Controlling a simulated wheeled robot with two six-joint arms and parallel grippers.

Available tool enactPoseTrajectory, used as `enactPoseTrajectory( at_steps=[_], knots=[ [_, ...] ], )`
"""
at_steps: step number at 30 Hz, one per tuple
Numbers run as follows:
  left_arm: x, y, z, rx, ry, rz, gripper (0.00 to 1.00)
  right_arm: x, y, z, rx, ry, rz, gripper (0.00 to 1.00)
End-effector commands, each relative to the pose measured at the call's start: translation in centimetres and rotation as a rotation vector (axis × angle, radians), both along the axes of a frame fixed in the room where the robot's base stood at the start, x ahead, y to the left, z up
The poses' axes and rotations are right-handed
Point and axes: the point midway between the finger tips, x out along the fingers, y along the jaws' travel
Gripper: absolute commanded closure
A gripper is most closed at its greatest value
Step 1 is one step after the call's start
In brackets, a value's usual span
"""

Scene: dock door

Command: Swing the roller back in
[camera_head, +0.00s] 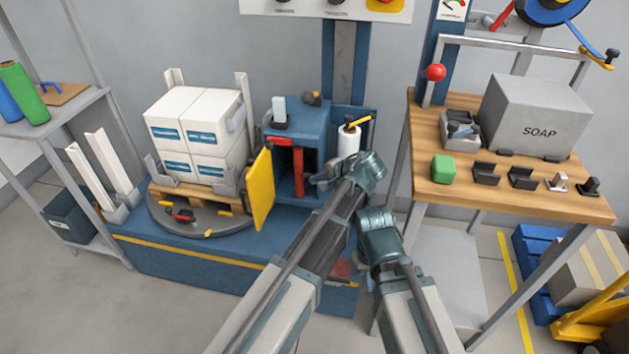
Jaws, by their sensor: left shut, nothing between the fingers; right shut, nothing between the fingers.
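A white upright roller (349,142) with a dark top cap and a yellow lever (358,122) stands at the right side of the blue cabinet (298,122). The yellow door (260,188) of the cabinet stands open, and a red upright part (298,172) shows inside. My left gripper (318,181) is shut and empty in front of the cabinet's opening, below and left of the roller. Its wrist hides the roller's lower end, so I cannot tell whether they touch. My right gripper (375,213) is shut and empty, lower and to the right.
White boxes (196,127) sit on a pallet on the round turntable (222,224) at left. A wooden bench (470,194) with a SOAP box (536,118), a green block (443,169) and small black holders stands close on the right. A shelf (75,106) stands far left.

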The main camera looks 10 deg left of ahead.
Motion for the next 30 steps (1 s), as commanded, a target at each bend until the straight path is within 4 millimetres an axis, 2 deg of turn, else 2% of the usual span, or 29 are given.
enactPoseTrajectory(
  at_steps=[17, 23, 30],
  knots=[
    [-0.3, 0.5, -0.1, -0.001, 0.000, -0.040, 1.00, 0.0, 0.0, -0.1, 0.000, 0.000, 0.000, 1.00],
    [-0.6, 2.0, -0.1, -0.001, -0.002, -0.160, 1.00, 0.0, 0.0, -0.1, 0.000, 0.000, 0.000, 1.00],
    [-0.4, 4.4, -0.1, -0.001, -0.003, -0.377, 1.00, 0.0, 0.0, -0.1, 0.000, 0.000, 0.000, 1.00]
  ],
)
